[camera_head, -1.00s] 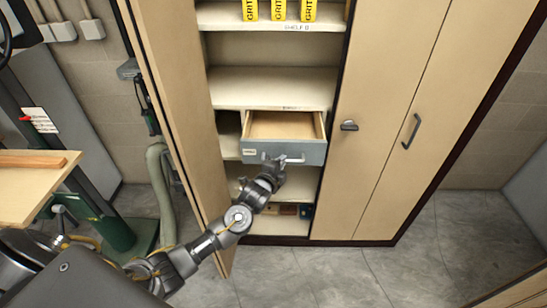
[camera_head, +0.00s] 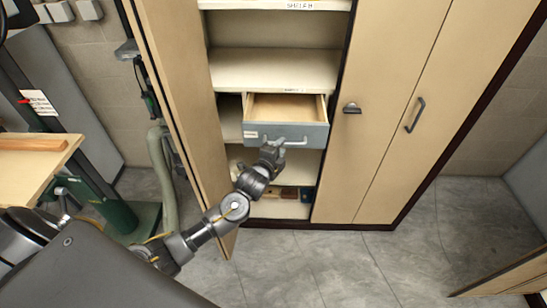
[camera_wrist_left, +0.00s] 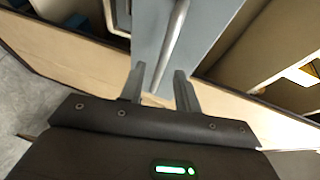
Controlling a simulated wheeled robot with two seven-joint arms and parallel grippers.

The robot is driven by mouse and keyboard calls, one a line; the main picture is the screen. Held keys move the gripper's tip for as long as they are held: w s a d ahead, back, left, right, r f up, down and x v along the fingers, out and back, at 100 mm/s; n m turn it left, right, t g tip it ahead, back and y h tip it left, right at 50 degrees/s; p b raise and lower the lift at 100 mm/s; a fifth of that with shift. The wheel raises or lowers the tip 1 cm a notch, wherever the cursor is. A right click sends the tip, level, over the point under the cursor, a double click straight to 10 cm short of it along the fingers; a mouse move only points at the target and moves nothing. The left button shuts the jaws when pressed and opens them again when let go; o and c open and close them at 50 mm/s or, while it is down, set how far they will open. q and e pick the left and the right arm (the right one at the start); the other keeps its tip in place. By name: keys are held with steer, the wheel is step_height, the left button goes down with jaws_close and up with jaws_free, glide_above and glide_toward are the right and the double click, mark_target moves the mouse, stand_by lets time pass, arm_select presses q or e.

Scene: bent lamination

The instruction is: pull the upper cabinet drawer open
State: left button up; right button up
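The upper drawer (camera_head: 310,133) has a grey-blue front with a bar handle (camera_head: 296,143) and stands pulled out of the cabinet, its empty wooden inside showing. My left gripper (camera_head: 273,147) is at the drawer front, by the left part of the handle. In the left wrist view, the handle (camera_wrist_left: 176,33) runs down towards the space between the two fingers (camera_wrist_left: 160,90). The fingers are apart; I cannot tell whether they touch the handle. My right gripper is not in view.
The left cabinet door (camera_head: 177,110) stands open beside my left arm. The right doors (camera_head: 395,120) are shut. Shelves lie above and below the drawer, with small items (camera_head: 290,192) at the bottom. The floor (camera_head: 330,265) in front is clear. A workbench top (camera_head: 30,160) stands at left.

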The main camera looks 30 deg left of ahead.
arm_select(q)
steer(key=s+r+b, duration=0.1)
steer(key=s, duration=0.7)
steer(key=shift+s+r, duration=0.3)
